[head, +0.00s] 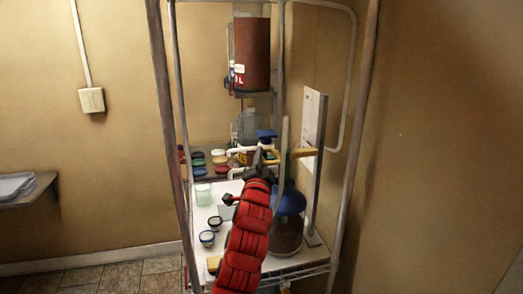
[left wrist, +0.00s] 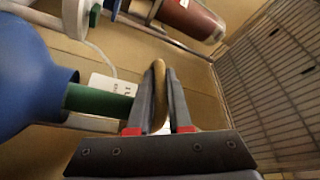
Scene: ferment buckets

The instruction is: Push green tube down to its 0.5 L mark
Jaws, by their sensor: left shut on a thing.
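The green tube (head: 282,172) stands upright out of a blue funnel-shaped piece (head: 289,201) on a dark round vessel (head: 285,236) at the rack's right side. A white board (head: 313,125) stands just right of it; its marks are too small to read. My left gripper (head: 263,158) is beside the tube, and my red arm hides part of the vessel. In the left wrist view the fingers (left wrist: 166,104) are shut on a tan rod-like handle (left wrist: 158,78). The green tube (left wrist: 100,103) and blue piece (left wrist: 28,88) lie left of the fingers there.
A brown cylinder (head: 252,54) stands on the upper shelf. Several coloured lids (head: 199,163) sit on a dark surface behind. A pale jar (head: 203,194) and dark-rimmed small cups (head: 207,238) stand on the white shelf. Rack posts (head: 168,110) flank my arm closely.

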